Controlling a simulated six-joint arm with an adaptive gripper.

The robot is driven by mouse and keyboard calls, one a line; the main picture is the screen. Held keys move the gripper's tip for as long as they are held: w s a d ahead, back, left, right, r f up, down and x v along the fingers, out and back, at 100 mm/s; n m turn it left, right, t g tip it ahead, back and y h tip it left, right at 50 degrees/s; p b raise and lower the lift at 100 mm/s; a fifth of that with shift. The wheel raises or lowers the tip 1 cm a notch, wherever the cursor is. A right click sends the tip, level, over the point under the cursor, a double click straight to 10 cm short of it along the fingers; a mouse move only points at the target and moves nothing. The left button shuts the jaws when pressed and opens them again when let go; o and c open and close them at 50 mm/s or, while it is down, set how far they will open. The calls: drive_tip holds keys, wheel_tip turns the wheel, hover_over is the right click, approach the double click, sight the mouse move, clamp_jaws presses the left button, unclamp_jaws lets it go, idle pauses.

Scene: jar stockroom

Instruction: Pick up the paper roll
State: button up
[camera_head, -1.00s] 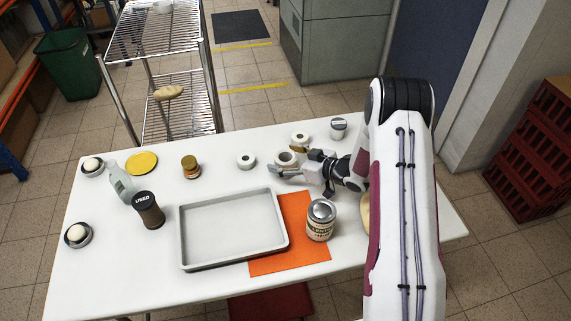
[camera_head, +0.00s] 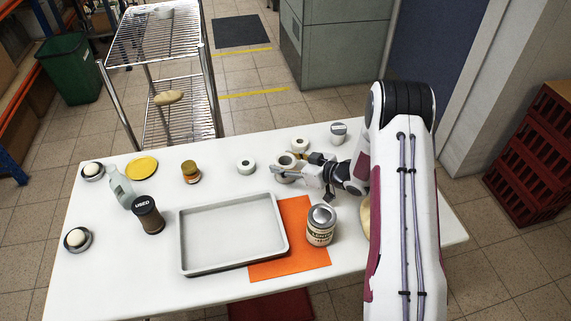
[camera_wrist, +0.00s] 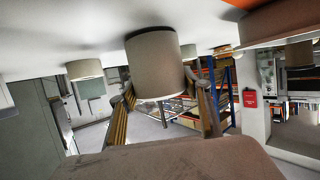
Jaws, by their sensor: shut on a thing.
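A white paper roll (camera_head: 285,159) stands upright near the back right of the white table. My gripper (camera_head: 284,174) reaches in from the right with its fingers around this roll. In the wrist view, where the scene is upside down, the roll (camera_wrist: 155,68) is between the two fingers (camera_wrist: 163,98), and my gripper is shut on it. A dark shadow lies where the roll meets the tabletop, and I see no clear gap there. Two similar white rolls stand close by, one to the left (camera_head: 245,166) and one just behind (camera_head: 299,145).
A grey tray (camera_head: 184,245) and an orange mat (camera_head: 290,262) lie in front, with a labelled can (camera_head: 321,226) beside the tray. A small jar (camera_head: 338,133) stands behind right. An amber jar (camera_head: 191,172), dark jar (camera_head: 148,215) and yellow disc (camera_head: 141,167) are left.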

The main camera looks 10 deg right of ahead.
sight(285, 161)
drive_tip(key=shift+r, duration=4.75)
drive_tip(key=shift+a+r, duration=0.15)
drive_tip(key=shift+a, duration=0.45)
drive_tip(key=s+a+n+g+y, duration=0.4)
drive_tip(key=s+a+n+g, duration=0.1)
drive_tip(key=s+a, duration=1.3)
drive_tip(key=shift+a+r+n+g, duration=0.3)
drive_tip(key=shift+a+r+n, duration=0.1)
drive_tip(key=shift+n, duration=0.1)
drive_tip(key=shift+f, duration=0.15)
drive_tip(key=shift+f, duration=2.85)
